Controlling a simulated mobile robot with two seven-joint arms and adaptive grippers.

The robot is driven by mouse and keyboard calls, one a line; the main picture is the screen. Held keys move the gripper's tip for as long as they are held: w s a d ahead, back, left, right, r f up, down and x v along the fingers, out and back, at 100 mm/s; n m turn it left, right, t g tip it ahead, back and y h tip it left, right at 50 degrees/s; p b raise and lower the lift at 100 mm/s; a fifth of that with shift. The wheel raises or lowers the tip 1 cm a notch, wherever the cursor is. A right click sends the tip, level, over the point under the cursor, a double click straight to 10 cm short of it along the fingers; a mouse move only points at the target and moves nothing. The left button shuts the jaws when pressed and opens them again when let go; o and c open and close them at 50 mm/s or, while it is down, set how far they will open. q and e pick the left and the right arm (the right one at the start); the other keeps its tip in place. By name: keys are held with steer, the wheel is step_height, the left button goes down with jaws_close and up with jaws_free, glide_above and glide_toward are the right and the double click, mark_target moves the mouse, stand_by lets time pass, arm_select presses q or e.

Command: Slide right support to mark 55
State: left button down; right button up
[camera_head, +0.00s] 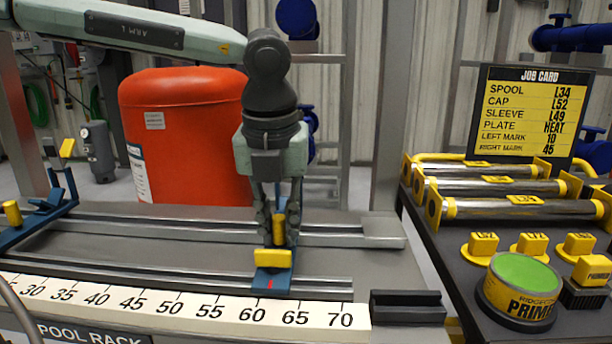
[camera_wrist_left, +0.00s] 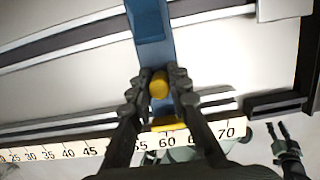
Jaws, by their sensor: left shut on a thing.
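The right support (camera_head: 272,280) is a blue carriage with a yellow knob and a red pointer line, sitting across the rack's metal rails. In the head view its pointer stands between 60 and 65 on the white number scale (camera_head: 190,306). My left gripper (camera_head: 279,232) reaches down from above and is shut on the yellow knob (camera_wrist_left: 159,85). The wrist view shows the blue support (camera_wrist_left: 150,25) between the fingers. Mark 55 lies left of the support. My right gripper (camera_wrist_left: 281,132) shows small at the wrist view's lower right, fingers apart and empty.
Another blue support (camera_head: 45,208) with a yellow knob stands at the rack's left. A dark block (camera_head: 407,306) is at the rack's right end. The job card (camera_head: 530,115) reads right mark 45. The rails between the supports are clear.

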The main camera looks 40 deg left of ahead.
arm_select(q)
steer(key=shift+a, duration=0.1)
stand_by(0.4)
steer(key=shift+s+a+b, duration=0.3)
steer(key=shift+s+a, duration=0.2)
steer(key=shift+a, duration=0.25)
steer(key=shift+s+a+b, duration=0.3)
steer(key=shift+s+a, duration=0.15)
steer(key=shift+a, duration=0.35)
steer(key=shift+s+a+b, duration=0.35)
steer(key=shift+s+a, duration=0.05)
steer(key=shift+a, duration=0.25)
steer(key=shift+s+a+b, duration=0.3)
steer(key=shift+s+a, duration=0.1)
steer(key=shift+a, duration=0.2)
steer(key=c, duration=1.5)
jaws_free()
steer(key=shift+o, duration=0.3)
